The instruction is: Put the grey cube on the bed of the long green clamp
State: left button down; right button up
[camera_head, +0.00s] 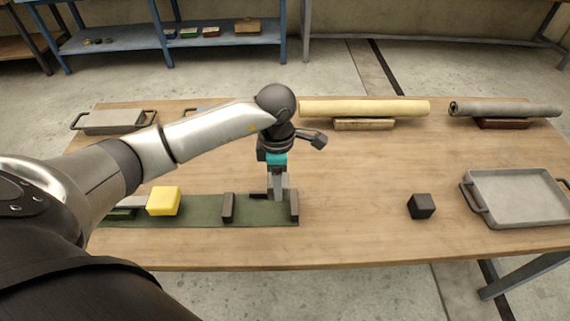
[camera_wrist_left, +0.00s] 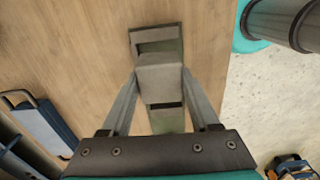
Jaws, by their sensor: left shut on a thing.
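The long green clamp (camera_head: 255,212) lies along the front of the table, with two upright dark jaws (camera_head: 228,207) towards its right end. My left gripper (camera_head: 278,192) points down over the bed between these jaws. It is shut on the grey cube (camera_wrist_left: 160,76), with a finger on either side of it in the left wrist view. The fingers mostly hide the cube in the head view. The cube is over or on the green bed; I cannot tell if it touches. My right gripper is not in view.
A yellow cube (camera_head: 163,201) sits at the green strip's left part. A black cube (camera_head: 421,206) and a grey tray (camera_head: 518,195) are at the right. Rolls (camera_head: 365,108) lie on supports at the back. The table's middle right is clear.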

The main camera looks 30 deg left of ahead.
pick_arm(q)
jog(key=shift+a+f, duration=0.1)
jog(key=shift+f, duration=0.2)
jog(key=shift+s+f+b, duration=0.1)
jog(key=shift+f+b, duration=0.15)
jog(key=shift+b, duration=0.15)
notch_tip(320, 180, down, 6)
jog(key=b, duration=0.4)
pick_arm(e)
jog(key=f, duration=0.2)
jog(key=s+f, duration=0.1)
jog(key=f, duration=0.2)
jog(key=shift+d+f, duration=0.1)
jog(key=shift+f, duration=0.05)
pick_arm(q)
jog(key=shift+f+b, duration=0.5)
jog(key=shift+b, duration=0.25)
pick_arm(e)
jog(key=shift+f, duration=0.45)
pick_arm(q)
jog(key=shift+c, duration=0.2)
grip_release()
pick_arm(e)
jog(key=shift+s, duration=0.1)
pick_arm(q)
jog(key=shift+r, duration=0.1)
